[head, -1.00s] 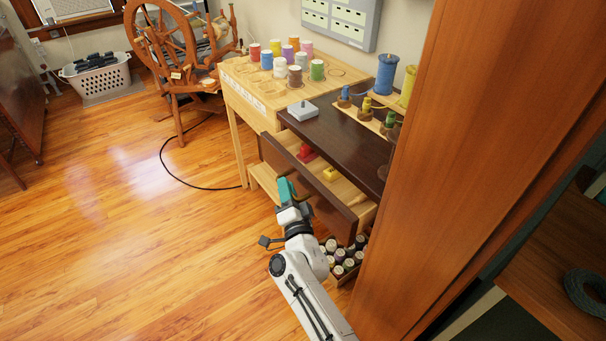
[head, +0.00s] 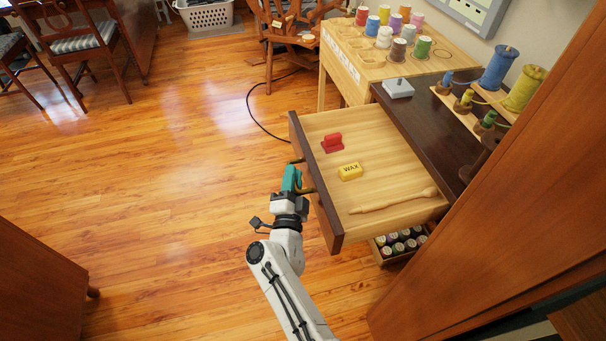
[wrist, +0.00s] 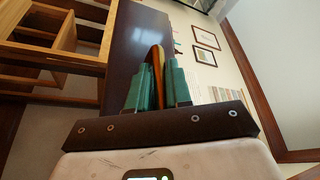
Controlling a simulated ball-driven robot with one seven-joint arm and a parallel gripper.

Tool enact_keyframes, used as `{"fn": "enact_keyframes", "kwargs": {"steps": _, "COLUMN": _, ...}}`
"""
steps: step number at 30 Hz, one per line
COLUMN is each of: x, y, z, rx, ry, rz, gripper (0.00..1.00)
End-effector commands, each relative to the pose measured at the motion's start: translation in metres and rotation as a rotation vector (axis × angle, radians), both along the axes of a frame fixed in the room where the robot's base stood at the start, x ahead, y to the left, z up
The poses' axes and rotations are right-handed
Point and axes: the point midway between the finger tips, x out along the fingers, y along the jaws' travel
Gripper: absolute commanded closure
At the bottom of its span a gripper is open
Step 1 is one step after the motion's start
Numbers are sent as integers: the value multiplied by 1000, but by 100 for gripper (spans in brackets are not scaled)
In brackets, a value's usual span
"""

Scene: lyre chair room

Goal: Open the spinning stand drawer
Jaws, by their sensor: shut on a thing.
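The spinning stand drawer (head: 376,211) is pulled well out of the dark-topped stand (head: 436,124). Inside it lie a red item (head: 332,143), a yellow block marked WAX (head: 350,171) and a long wooden tool (head: 394,201). My gripper (head: 292,180), with teal fingers, is at the outer side of the dark drawer front (head: 326,196). It is shut on the drawer's curved handle (head: 298,161). In the wrist view the teal fingers (wrist: 158,88) close around the brown handle (wrist: 157,58); the fingers partly hide it.
A lower tray of spools (head: 400,242) sits under the drawer. Thread spools (head: 384,37) stand on the light wooden table behind. A tall wooden panel (head: 510,210) is close on the right. The floor left of the drawer is open.

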Motion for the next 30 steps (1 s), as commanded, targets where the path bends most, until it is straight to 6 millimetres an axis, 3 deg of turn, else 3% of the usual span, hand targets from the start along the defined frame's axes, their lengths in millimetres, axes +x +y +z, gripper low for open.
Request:
{"fn": "enact_keyframes", "kwargs": {"steps": 11, "x": -2, "y": 1, "z": -3, "rx": -1, "ry": 5, "rz": 0, "gripper": 100}}
{"fn": "enact_keyframes", "kwargs": {"steps": 12, "x": -2, "y": 1, "z": -3, "rx": -1, "ry": 5, "rz": 0, "gripper": 79}}
{"fn": "enact_keyframes", "kwargs": {"steps": 14, "x": -1, "y": 1, "z": -3, "rx": -1, "ry": 5, "rz": 0, "gripper": 75}}
{"fn": "enact_keyframes", "kwargs": {"steps": 24, "x": -4, "y": 2, "z": -1, "rx": 0, "ry": 2, "rz": 1, "gripper": 75}}
{"fn": "enact_keyframes", "kwargs": {"steps": 30, "x": -29, "y": 3, "z": -5, "rx": -1, "ry": 3, "rz": 5, "gripper": 75}}
